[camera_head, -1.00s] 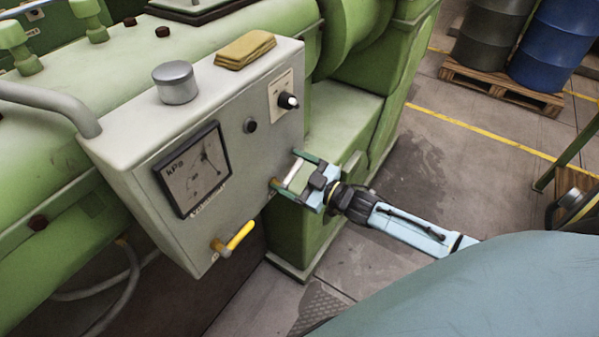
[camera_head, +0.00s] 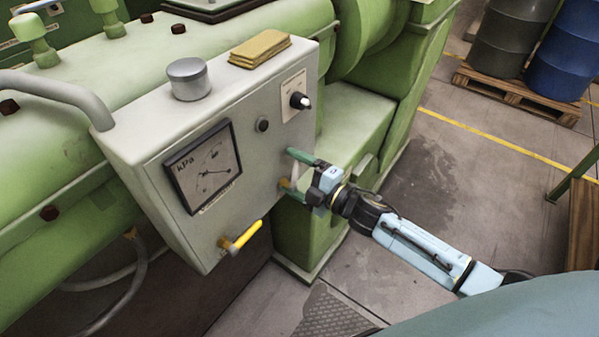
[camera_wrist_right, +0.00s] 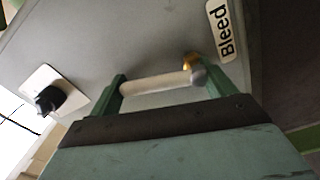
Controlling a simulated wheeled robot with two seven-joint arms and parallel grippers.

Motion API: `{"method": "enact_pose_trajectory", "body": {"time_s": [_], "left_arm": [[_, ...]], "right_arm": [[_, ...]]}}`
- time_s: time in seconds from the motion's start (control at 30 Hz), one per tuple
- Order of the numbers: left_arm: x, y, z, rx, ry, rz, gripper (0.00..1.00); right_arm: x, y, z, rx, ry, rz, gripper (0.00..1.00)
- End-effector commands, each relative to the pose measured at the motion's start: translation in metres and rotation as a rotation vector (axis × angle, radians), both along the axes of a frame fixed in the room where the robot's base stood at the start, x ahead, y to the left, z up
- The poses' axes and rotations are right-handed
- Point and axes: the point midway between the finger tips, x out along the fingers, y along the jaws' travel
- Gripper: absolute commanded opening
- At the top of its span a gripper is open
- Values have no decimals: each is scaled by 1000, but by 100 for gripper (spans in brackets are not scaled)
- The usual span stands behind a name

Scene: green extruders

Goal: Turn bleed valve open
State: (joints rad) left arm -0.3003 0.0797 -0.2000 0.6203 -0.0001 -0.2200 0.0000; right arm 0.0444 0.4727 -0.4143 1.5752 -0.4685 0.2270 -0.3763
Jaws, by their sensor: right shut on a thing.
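The bleed valve is on the lower right of the grey panel's front. It has a pale bar handle (camera_wrist_right: 155,84) and a brass fitting (camera_wrist_right: 191,62), beside a "Bleed" label (camera_wrist_right: 224,32) in the right wrist view. My right gripper (camera_head: 292,171) is shut on this handle; it also shows in the wrist view (camera_wrist_right: 163,86), with a green finger at each end of the bar. In the head view the fingers partly hide the handle and fitting. My left gripper is not in view.
The grey panel (camera_head: 140,140) carries a kPa gauge (camera_head: 204,166), a black knob (camera_head: 300,101), and a yellow-handled valve (camera_head: 243,236) lower left of the bleed valve. A yellow cloth (camera_head: 260,48) and grey cap (camera_head: 189,79) lie on top. Open floor (camera_head: 400,190) is to the right.

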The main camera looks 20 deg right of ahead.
Motion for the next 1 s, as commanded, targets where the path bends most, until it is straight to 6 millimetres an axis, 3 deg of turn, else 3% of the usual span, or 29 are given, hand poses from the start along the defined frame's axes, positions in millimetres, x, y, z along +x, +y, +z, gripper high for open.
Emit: {"method": "enact_pose_trajectory", "body": {"time_s": [0.4, 1.0], "left_arm": [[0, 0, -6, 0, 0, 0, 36], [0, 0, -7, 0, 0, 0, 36]], "right_arm": [[-6, 9, 1, -206, -130, 1, 42], [-7, 11, 1, -260, -160, 0, 42]]}}
